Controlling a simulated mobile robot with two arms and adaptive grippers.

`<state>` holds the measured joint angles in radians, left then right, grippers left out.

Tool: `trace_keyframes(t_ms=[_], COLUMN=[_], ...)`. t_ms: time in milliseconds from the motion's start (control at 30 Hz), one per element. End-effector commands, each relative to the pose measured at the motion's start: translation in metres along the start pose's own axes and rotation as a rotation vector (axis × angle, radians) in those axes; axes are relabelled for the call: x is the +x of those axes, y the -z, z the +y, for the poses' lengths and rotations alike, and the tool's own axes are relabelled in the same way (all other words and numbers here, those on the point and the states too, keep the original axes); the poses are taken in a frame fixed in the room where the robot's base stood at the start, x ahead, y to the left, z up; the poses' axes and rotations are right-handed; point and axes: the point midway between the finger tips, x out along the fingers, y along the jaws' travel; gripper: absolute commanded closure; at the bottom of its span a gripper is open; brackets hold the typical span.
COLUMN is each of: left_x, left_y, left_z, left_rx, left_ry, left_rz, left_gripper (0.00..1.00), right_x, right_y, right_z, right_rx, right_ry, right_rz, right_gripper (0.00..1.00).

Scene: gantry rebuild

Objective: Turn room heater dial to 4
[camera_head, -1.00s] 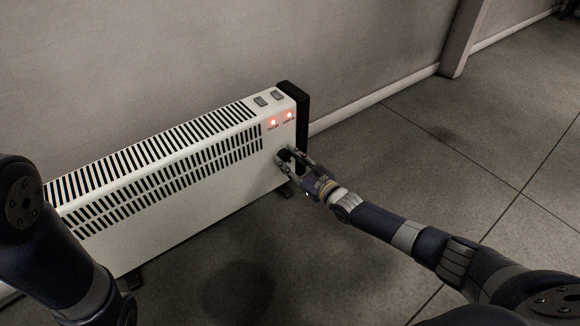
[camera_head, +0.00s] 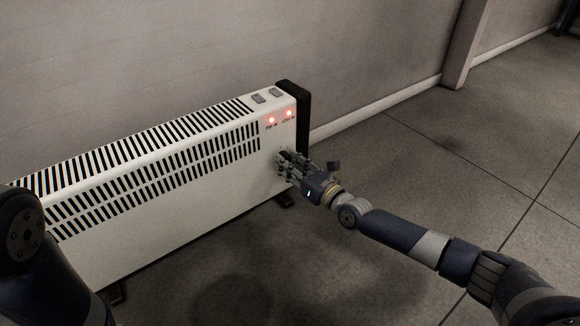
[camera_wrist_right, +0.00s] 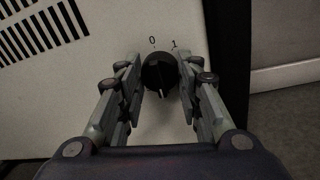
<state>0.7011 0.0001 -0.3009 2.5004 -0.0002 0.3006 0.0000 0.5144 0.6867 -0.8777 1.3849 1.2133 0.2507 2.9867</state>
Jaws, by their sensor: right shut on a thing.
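The room heater is a long white panel (camera_head: 190,205) with a black right end, standing along the wall. Its dial (camera_wrist_right: 160,73) shows in the right wrist view as a round black knob. The marks 0 and 1 are above it; the other numbers are hidden or out of view. A pale pointer line on the knob points roughly down in that view. My right gripper (camera_head: 287,162) is at the heater's front right, its fingers shut on the dial from both sides. The fingers (camera_wrist_right: 162,85) cover the dial in the head view. My left gripper is out of view.
Two red lamps (camera_head: 280,117) glow near the heater's upper right corner, with two grey switches (camera_head: 267,95) on top. Slotted vents (camera_head: 150,165) run along the panel. The grey tiled floor (camera_head: 430,170) to the right is open. A wall post (camera_head: 466,45) stands behind.

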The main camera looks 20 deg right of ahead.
Motion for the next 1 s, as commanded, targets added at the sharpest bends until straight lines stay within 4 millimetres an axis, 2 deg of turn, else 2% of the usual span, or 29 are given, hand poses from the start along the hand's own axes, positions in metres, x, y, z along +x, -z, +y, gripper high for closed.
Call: trace_keyframes(t_ms=[267,300,400,767,867,1000], left_x=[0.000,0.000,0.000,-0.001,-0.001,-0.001], left_y=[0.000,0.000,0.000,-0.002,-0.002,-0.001], left_z=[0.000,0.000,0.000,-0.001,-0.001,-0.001], left_rx=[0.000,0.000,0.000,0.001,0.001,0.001], left_ry=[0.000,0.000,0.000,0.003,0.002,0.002], left_rz=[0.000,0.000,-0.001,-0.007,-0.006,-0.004], left_gripper=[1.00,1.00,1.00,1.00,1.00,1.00], right_x=[0.000,0.000,0.000,-0.002,-0.011,-0.034], right_y=[0.000,0.000,0.000,0.001,0.002,0.002], right_z=[-0.001,-0.001,-0.001,-0.001,-0.001,-0.001], right_rx=[0.000,0.000,0.000,-0.001,0.000,0.000], right_ry=[0.002,0.002,0.002,0.001,0.001,0.001], right_rz=[0.002,0.002,0.002,0.001,0.002,0.004], right_gripper=[0.91,0.65,0.47,0.47,0.47,0.47])
